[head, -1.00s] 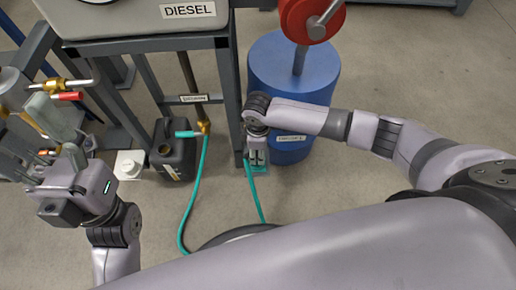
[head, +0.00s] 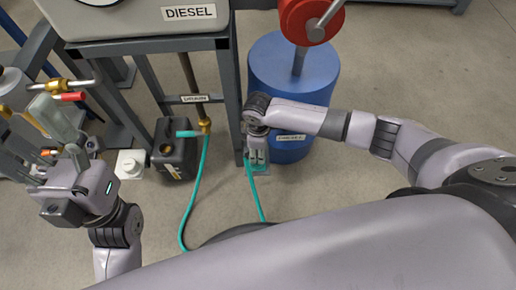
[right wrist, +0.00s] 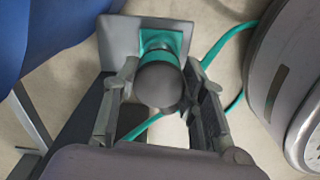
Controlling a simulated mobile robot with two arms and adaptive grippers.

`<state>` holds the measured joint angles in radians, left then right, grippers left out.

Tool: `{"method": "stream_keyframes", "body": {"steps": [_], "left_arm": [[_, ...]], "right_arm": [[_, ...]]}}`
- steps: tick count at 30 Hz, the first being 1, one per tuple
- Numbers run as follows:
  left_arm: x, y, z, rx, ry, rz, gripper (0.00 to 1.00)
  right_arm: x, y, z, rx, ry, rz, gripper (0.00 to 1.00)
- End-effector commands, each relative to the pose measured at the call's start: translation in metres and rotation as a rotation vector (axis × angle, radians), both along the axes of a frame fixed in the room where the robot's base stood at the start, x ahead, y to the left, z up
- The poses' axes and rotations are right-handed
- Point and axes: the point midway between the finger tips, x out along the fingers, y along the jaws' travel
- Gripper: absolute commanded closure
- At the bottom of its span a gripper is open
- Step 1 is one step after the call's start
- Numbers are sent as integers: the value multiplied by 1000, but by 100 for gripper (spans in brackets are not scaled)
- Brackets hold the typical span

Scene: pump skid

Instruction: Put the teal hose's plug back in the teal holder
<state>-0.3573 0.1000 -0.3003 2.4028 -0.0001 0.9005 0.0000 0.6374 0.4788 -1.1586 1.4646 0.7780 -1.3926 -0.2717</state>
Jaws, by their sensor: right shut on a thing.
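The plug of the teal hose shows as a dark rounded end (right wrist: 160,86) between the fingers of my right gripper (right wrist: 162,100) in the right wrist view. The gripper is shut on it. The teal holder (right wrist: 163,38) sits right beyond the plug, on a grey plate (right wrist: 118,38). The plug lines up with the holder and overlaps it; I cannot tell how far in it is. In the head view my right gripper (head: 257,158) points down beside the frame leg, above the teal hose (head: 253,192). My left gripper (head: 62,168) is at the left, its fingers unclear.
A blue drum (head: 290,75) stands close behind my right gripper. The grey frame leg (head: 229,90) is just left of it. The floor in front is clear apart from the hose.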

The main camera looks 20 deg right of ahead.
Motion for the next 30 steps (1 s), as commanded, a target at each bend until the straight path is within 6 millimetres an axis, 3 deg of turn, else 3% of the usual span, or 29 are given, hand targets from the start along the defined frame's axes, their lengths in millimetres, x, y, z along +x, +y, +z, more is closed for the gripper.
{"method": "stream_keyframes", "body": {"steps": [30], "left_arm": [[1,0,-5,2,-5,0,38]], "right_arm": [[0,0,-18,0,0,1,100]]}}
